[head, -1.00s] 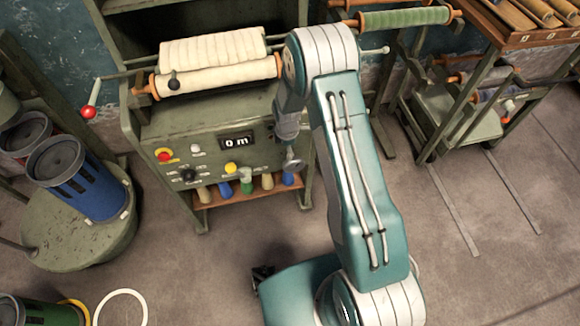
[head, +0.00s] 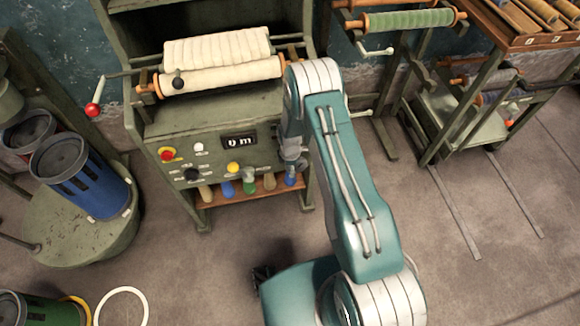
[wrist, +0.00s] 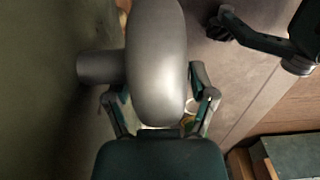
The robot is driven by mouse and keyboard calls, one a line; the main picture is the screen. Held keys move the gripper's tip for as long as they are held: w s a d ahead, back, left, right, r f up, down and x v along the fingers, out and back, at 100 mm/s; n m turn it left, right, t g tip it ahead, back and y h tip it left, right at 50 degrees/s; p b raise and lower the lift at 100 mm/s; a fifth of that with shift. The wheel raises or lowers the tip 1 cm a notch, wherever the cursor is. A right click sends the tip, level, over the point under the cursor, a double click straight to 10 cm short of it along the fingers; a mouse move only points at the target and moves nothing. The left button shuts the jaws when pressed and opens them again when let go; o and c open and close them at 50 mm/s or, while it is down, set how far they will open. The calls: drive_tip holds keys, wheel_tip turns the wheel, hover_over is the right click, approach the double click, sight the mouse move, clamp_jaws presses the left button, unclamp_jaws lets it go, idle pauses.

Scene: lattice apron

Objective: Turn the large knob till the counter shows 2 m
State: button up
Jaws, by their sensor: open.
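The counter (head: 239,141) on the front of the green machine shows a digit that is hard to read, perhaps a 0 part-way rolled, followed by "m". The large knob (wrist: 155,60) fills the middle of the wrist view as a grey, rounded disc seen edge-on, with a short stem running left to the green panel. My gripper (wrist: 158,95) is open, with one finger on each side of the knob; contact cannot be told. In the head view my gripper (head: 292,160) is at the panel's right end, and the knob is mostly hidden there.
The panel (head: 215,165) also carries a red button (head: 167,154), a yellow button (head: 233,168) and a small black selector (head: 191,174). Several coloured handles sit on the shelf (head: 235,193) below. A red-ended crank (head: 93,109) sticks out left.

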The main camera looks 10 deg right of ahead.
clamp_jaws()
drive_tip(key=shift+r+y, duration=0.1)
drive_tip(key=shift+y, duration=0.3)
drive_tip(key=shift+d+r+y, duration=0.1)
drive_tip(key=shift+r+y, duration=0.1)
drive_tip(key=shift+y, duration=0.9)
drive_tip(key=shift+r+y, duration=0.2)
drive_tip(key=shift+y, duration=0.9)
drive_tip(key=y, duration=0.5)
drive_tip(key=shift+w+d+r, duration=0.1)
drive_tip(key=shift+d+r, duration=0.2)
drive_tip(key=shift+r, duration=0.1)
drive_tip(key=y, duration=0.5)
drive_tip(key=shift+d+r+y, duration=0.3)
drive_tip(key=shift+d+y, duration=0.05)
drive_tip(key=shift+y, duration=0.05)
drive_tip(key=shift+d+r+y, duration=0.1)
drive_tip(key=shift+d+y, duration=0.15)
drive_tip(key=shift+y, duration=0.9)
drive_tip(key=shift+d+r+y, duration=0.1)
drive_tip(key=shift+d+y, duration=0.1)
drive_tip(key=shift+y, duration=0.95)
